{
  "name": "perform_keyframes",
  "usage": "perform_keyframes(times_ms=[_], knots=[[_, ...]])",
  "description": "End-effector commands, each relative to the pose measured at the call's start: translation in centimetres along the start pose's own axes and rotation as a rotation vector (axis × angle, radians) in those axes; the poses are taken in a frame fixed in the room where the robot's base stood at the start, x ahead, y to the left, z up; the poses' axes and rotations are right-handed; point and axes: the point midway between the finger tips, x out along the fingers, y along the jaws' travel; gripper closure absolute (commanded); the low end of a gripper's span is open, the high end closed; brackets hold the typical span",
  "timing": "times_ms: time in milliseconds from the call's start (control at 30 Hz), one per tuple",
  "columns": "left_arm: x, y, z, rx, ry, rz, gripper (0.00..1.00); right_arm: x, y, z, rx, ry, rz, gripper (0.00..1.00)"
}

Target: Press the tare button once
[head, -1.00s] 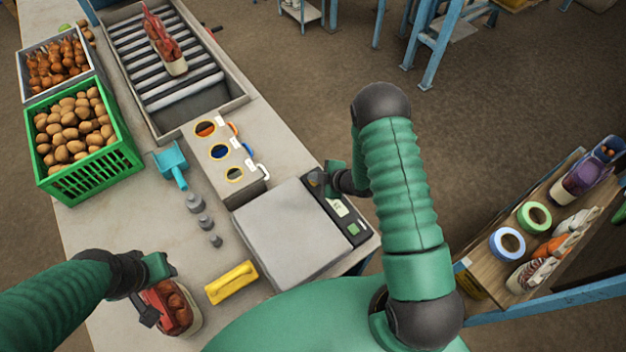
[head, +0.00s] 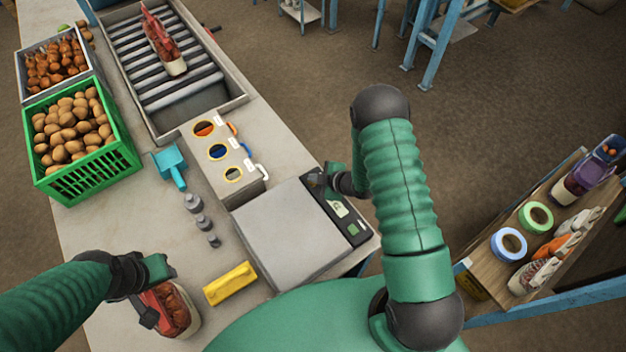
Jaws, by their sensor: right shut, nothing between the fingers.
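The bench scale has a flat grey plate (head: 290,232) and a dark control panel (head: 352,230) along its right side. The panel carries a pale label or display (head: 339,209) and a small green patch (head: 353,229); I cannot read which part is the tare button. My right gripper (head: 318,181) is shut and empty at the far end of the panel. Its tips are over or on the panel; contact cannot be told. My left gripper (head: 150,292) is at a red-topped sack (head: 178,312) at the lower left; its grip is unclear.
A green potato crate (head: 88,180) and a roller tray (head: 236,92) are farther back.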

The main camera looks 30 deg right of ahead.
Motion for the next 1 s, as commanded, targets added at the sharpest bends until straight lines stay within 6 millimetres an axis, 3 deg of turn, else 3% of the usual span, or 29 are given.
perform_keyframes(times_ms=[1000], knots=[[-1.8, 0.0, -0.4, 0.000, 0.000, 0.000, 0.64, -1.8, 1.4, -1.0, 0.000, -0.001, 0.000, 1.00]])
